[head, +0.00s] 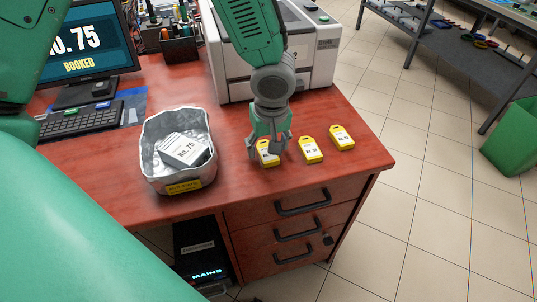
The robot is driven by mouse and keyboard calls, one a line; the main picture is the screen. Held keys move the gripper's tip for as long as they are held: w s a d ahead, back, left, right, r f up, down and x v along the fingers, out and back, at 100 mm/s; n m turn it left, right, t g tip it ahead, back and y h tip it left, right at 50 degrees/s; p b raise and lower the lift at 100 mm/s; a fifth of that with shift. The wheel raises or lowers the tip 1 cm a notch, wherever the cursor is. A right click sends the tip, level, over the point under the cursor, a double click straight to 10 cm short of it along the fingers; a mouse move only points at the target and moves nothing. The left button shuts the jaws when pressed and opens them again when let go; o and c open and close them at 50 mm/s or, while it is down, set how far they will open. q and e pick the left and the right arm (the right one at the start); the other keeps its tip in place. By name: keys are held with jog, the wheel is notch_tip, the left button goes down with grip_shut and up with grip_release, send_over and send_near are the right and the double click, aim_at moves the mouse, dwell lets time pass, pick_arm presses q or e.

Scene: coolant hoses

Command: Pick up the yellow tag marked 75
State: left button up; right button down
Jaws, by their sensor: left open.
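Three yellow tags with white labels lie in a row on the red-brown desk: a left tag (267,159), a middle tag (311,150) and a right tag (342,138). Their numbers are too small to read surely, and the left tag is partly hidden by my gripper. My left gripper (269,150) points down over the left tag, its fingers open on either side of it. I cannot tell whether the fingers touch the tag or the desk. My right gripper is not in view.
Behind are a printer-like machine (318,62), a keyboard (78,121) and a monitor (84,40) reading No. 75 BOOKED. The desk's right edge lies just beyond the right tag.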

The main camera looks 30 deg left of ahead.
pick_arm(q)
jog(key=shift+w+a+f, duration=0.1)
jog(key=shift+a+f, duration=0.25)
jog(key=shift+f, duration=0.45)
jog(key=shift+r, duration=0.1)
jog(key=shift+d, duration=0.35)
jog(key=c, duration=1.1)
jog(key=shift+a+r, duration=0.1)
jog(key=shift+r, duration=0.05)
